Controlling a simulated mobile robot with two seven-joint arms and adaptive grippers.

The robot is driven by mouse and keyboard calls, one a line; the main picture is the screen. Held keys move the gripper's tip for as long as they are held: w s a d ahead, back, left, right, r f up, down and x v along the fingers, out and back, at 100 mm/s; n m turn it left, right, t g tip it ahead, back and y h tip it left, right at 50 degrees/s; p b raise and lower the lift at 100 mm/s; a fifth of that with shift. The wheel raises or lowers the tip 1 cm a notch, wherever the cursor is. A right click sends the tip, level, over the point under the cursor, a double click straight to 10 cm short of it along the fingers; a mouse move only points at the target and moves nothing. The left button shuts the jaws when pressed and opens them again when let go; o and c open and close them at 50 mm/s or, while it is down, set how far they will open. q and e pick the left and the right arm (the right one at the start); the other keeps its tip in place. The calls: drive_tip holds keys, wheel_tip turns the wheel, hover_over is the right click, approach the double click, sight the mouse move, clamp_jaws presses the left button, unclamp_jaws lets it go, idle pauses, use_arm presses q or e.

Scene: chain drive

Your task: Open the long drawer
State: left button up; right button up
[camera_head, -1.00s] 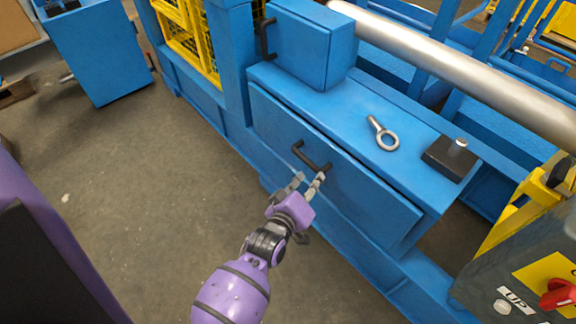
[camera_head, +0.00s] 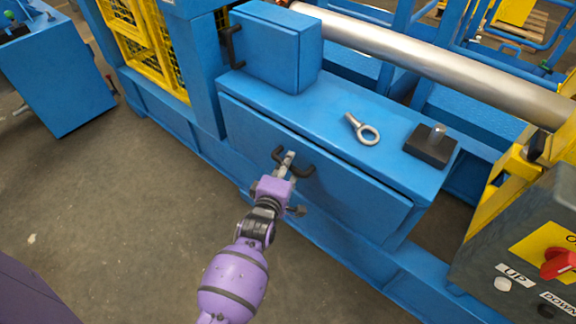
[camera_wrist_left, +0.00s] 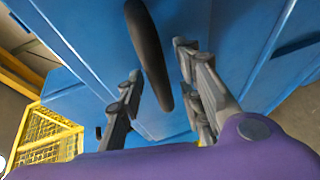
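The long drawer is a wide blue front (camera_head: 350,195) below the blue bench top, with a dark gap along its upper edge. Its black bar handle (camera_head: 305,170) is partly hidden by my left gripper (camera_head: 286,163), which is at the handle. In the left wrist view the dark handle (camera_wrist_left: 147,45) runs between the two grey fingers of my left gripper (camera_wrist_left: 160,90). The fingers are apart, with space on both sides of the handle, and do not appear to grip it. My right gripper is not in view.
A blue box (camera_head: 275,45) with its own black handle stands on the bench top. A control panel (camera_head: 520,260) is at the lower right. The floor (camera_head: 130,220) in front is clear.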

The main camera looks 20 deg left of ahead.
use_arm(q)
drive_tip(key=shift+w, duration=0.2)
clamp_jaws()
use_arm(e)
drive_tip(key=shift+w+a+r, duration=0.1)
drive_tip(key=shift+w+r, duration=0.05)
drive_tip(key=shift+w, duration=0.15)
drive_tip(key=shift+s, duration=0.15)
use_arm(q)
drive_tip(key=shift+s+a, duration=0.2)
drive_tip(key=shift+s, duration=0.15)
drive_tip(key=s+a+p, duration=0.2)
drive_tip(key=s+p, duration=0.1)
drive_tip(key=s, duration=0.3)
drive_tip(key=s+a+p, duration=0.2)
drive_tip(key=s+p, duration=0.1)
drive_tip(key=s, duration=0.4)
drive_tip(key=shift+a, duration=0.3)
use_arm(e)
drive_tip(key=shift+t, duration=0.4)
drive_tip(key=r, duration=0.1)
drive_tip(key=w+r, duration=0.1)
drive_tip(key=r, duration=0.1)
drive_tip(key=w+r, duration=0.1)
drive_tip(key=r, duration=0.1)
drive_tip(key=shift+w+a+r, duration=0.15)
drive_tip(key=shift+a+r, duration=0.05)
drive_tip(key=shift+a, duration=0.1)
